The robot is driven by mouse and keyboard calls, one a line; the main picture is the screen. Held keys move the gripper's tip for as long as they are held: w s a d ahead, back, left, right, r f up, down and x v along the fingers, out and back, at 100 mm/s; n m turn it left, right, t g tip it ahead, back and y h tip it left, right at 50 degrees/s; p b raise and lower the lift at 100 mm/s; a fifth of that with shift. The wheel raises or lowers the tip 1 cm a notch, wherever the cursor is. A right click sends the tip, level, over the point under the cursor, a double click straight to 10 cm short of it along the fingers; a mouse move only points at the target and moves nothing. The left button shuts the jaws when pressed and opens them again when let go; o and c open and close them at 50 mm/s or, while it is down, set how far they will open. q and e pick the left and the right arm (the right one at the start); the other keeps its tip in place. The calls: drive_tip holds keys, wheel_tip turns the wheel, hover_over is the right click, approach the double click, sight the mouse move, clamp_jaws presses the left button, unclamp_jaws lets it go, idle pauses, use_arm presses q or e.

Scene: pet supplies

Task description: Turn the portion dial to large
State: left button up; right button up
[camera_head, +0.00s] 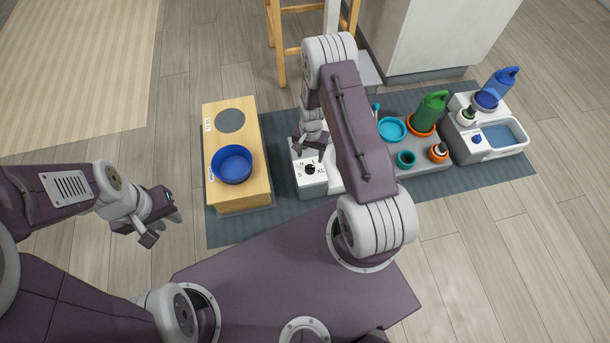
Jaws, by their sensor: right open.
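The portion dial (310,169) is a small black knob on the front of a white feeder box (311,187). Size letters S, M, L and XL are printed around it. Which letter its pointer faces is too small to tell. My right gripper (310,149) is open and points down just behind and above the dial, apart from it as far as I can see. My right arm hides much of the feeder. My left gripper (163,228) is open and empty, left of the mat and well away from the dial.
A wooden stand (259,171) with a blue bowl (232,164) is left of the feeder. Right of it, a grey tray (427,158) holds a green bottle (428,112) and orange and teal cups. A water fountain (500,136) with a blue bottle (497,88) stands at the far right.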

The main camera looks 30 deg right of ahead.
sight(310, 167)
drive_tip(key=shift+d+f, duration=0.1)
drive_tip(key=shift+f, duration=0.05)
wheel_tip(310, 167, down, 9)
drive_tip(key=b, duration=0.6)
drive_tip(key=shift+f, duration=0.1)
clamp_jaws()
drive_tip(key=shift+r, duration=0.2)
